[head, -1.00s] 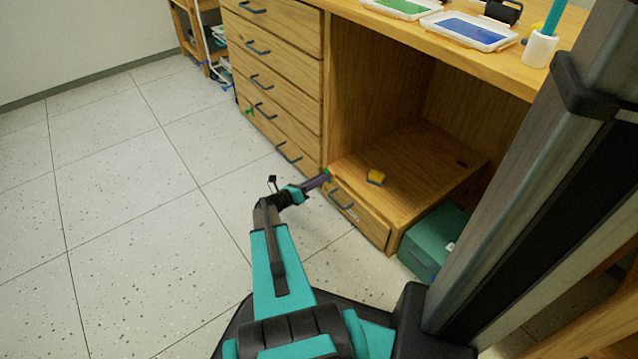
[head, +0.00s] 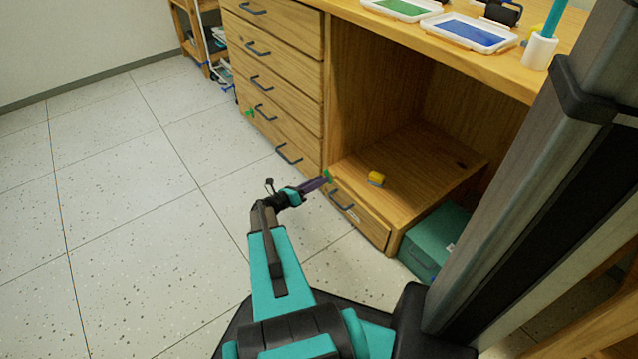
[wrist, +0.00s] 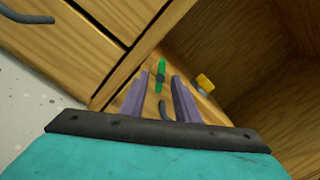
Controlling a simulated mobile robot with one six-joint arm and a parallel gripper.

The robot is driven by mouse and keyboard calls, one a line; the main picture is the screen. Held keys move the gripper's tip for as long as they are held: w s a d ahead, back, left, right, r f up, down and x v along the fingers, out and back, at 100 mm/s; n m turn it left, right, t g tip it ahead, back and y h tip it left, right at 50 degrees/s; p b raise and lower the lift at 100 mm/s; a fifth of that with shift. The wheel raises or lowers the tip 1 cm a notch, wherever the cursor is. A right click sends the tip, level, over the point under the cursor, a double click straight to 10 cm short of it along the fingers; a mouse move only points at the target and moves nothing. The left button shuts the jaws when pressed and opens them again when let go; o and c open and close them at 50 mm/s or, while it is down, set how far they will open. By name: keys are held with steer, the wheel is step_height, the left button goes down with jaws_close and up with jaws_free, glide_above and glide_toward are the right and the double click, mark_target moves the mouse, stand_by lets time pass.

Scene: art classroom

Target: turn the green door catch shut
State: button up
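A green door catch (head: 327,176) sits at the front left corner of the low cubby, beside the top of the small bottom drawer. In the wrist view the green catch (wrist: 161,75) is a thin bar, roughly upright in the picture, on a dark pivot. My gripper (head: 322,180) reaches to it from the left. In the wrist view my gripper (wrist: 161,80) is open, with one purple finger on each side of the catch. I cannot tell whether either finger touches it.
A yellow block (head: 376,177) lies on the cubby floor; it also shows in the wrist view (wrist: 204,83). A drawer stack (head: 275,90) stands to the left, with another green piece (head: 250,113) on it. A teal box (head: 435,240) stands right. The floor at left is clear.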

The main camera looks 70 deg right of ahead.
steer(key=p+v, duration=0.5)
steer(key=v, duration=1)
steer(key=shift+a, duration=0.45)
stand_by(1.5)
steer(key=shift+s+f, duration=0.1)
steer(key=shift+p, duration=0.75)
steer(key=shift+a, duration=0.1)
steer(key=p+v, duration=0.4)
steer(key=v, duration=0.9)
steer(key=shift+w+a, duration=0.25)
steer(key=shift+a+f, duration=0.1)
